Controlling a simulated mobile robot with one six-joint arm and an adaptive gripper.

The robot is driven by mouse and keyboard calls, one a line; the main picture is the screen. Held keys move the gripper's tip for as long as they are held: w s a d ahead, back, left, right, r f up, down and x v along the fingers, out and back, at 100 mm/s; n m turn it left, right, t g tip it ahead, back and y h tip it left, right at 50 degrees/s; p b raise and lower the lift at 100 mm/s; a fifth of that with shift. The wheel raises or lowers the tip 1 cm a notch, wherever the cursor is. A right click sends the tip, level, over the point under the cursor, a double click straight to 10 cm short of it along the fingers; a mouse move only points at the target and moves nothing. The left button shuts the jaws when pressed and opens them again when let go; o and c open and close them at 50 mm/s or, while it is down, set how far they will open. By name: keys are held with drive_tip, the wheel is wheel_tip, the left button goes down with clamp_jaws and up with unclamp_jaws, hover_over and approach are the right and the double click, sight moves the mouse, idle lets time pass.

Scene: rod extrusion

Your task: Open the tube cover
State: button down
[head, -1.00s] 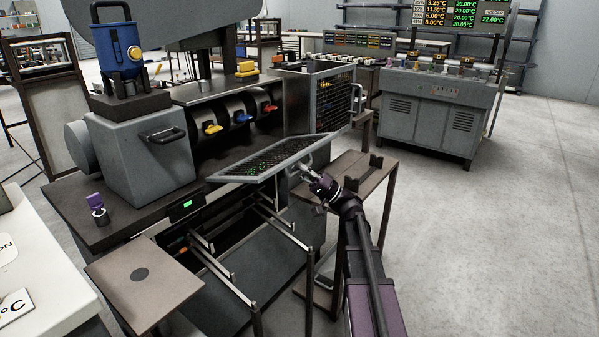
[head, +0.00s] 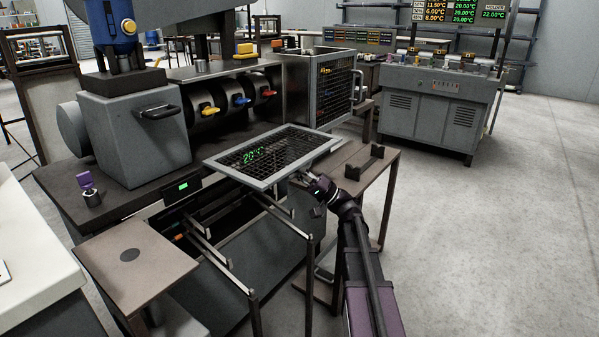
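A grey-framed mesh panel (head: 230,172), which looks like the tube cover, juts out from the front of the machine in the head view. It is nearly flat, with its mesh facing up. A green 20°C reading shows in the mesh area. My gripper (head: 308,181) is at the panel's right front edge, where its handle is. The fingers are small, dark and partly hidden by the edge, so I cannot tell whether they are closed around the handle. Behind the panel are dark round tubes with yellow (head: 209,110), blue (head: 241,101) and red (head: 267,93) handles.
A mesh cage (head: 335,90) with a side handle stands behind the panel. A brown side table (head: 365,185) is right of my gripper. Metal rails (head: 232,275) and a small brown platform (head: 125,275) lie in front. Open floor (head: 500,230) is to the right.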

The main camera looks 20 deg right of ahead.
drive_tip(key=shift+w+d, duration=0.1)
drive_tip(key=c, duration=0.6)
unclamp_jaws()
drive_tip(key=shift+c, duration=0.2)
drive_tip(key=shift+s+a+g, duration=0.2)
drive_tip(key=shift+s+g, duration=0.05)
drive_tip(key=shift+g, duration=0.25)
